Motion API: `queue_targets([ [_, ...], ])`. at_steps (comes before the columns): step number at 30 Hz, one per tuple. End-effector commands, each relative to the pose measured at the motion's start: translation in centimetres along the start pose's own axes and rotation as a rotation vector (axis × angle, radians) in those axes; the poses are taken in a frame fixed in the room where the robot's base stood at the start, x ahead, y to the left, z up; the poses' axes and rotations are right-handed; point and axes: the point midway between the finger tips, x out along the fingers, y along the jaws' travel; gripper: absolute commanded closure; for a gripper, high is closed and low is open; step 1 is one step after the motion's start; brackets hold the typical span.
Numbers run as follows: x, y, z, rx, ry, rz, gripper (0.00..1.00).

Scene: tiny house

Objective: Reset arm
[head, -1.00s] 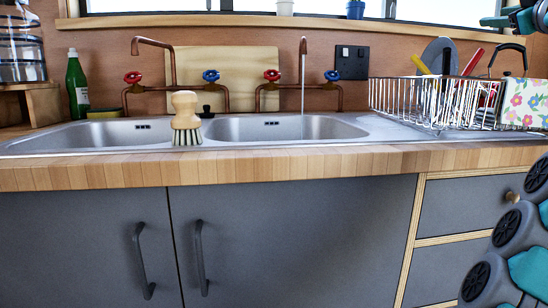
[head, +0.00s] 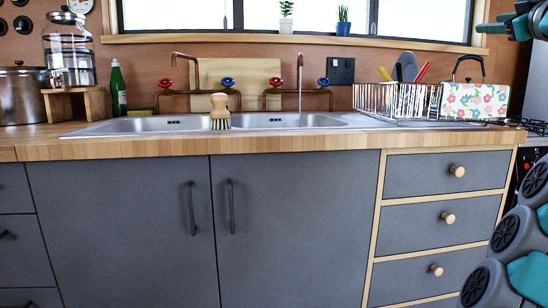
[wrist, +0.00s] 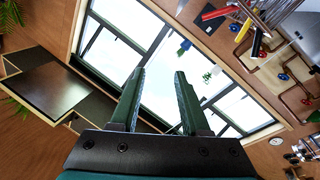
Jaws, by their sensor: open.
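My gripper (wrist: 160,88) shows in the wrist view with its two fingers apart and nothing between them. It is raised in the air, with the window (wrist: 150,50) behind it.
A counter (head: 300,141) with a double sink (head: 285,121) spans the head view. A brush (head: 220,112) stands at the sink's front, a dish rack (head: 390,102) to the right, a pot (head: 22,95) at the left. Grey cupboards (head: 115,230) and drawers (head: 440,221) are below.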

Motion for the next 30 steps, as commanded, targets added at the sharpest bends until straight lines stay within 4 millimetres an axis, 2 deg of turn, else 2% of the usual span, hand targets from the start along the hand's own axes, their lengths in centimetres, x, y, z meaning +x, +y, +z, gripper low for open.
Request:
queue_targets([
  [11,1.9,-3.0,0.5,0.095,-0.051,-0.093,0.54],
  [17,3.1,-6.0,0.8,0.168,-0.101,-0.172,0.54],
  [20,3.8,-8.5,1.1,0.214,-0.143,-0.228,0.54],
  [23,4.2,-11.9,1.4,0.267,-0.198,-0.299,0.54],
  [26,4.2,-16.2,1.9,0.324,-0.275,-0.379,0.54],
  [30,3.1,-22.7,3.0,0.382,-0.398,-0.485,0.54],
])
